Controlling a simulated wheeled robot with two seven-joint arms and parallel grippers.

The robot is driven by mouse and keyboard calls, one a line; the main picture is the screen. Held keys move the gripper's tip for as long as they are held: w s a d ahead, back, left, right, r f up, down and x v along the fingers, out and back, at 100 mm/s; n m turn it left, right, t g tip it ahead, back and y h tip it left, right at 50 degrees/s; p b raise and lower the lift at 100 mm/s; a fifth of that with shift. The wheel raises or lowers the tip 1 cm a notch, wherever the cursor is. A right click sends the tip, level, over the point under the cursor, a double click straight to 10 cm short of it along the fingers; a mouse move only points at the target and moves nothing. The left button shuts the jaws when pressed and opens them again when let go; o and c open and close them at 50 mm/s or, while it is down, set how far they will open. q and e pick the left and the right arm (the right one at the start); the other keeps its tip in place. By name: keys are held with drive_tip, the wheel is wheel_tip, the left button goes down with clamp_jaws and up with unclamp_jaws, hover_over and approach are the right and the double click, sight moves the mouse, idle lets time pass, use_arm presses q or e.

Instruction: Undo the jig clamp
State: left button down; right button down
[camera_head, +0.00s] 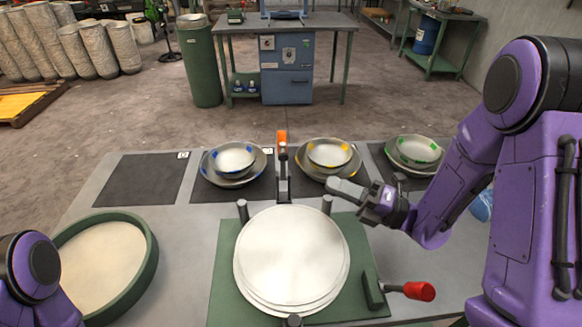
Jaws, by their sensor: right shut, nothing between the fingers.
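The jig is a green board (228,290) with dark upright posts around a stack of pale round discs (292,252). At its back edge stands a dark clamp with an upright lever tipped in orange (282,137). At its right front is a green block (373,290) with a red-handled lever (418,291) lying out to the right. I cannot tell which is the jig clamp. My right gripper (333,187) is shut and empty, above the board's back right, right of the orange-tipped lever and apart from it. My left gripper is out of view; part of my left arm shows at lower left.
Bowls with blue (233,158), yellow (329,154) and green (418,151) marks stand on dark mats along the table's back. A dark mat (146,180) at back left is bare. A large green-rimmed round tray (149,268) lies at left.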

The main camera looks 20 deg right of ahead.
drive_tip(key=p, duration=0.5)
approach(281, 160)
drive_tip(key=x, duration=0.4)
drive_tip(key=shift+w+a+r, duration=0.15)
drive_tip(key=shift+w+a, duration=0.1)
drive_tip(key=shift+a, duration=0.05)
drive_tip(key=shift+w+a, duration=0.25)
drive_tip(key=shift+w, duration=0.05)
drive_tip(key=shift+a, duration=0.1)
drive_tip(key=shift+w+r, duration=0.1)
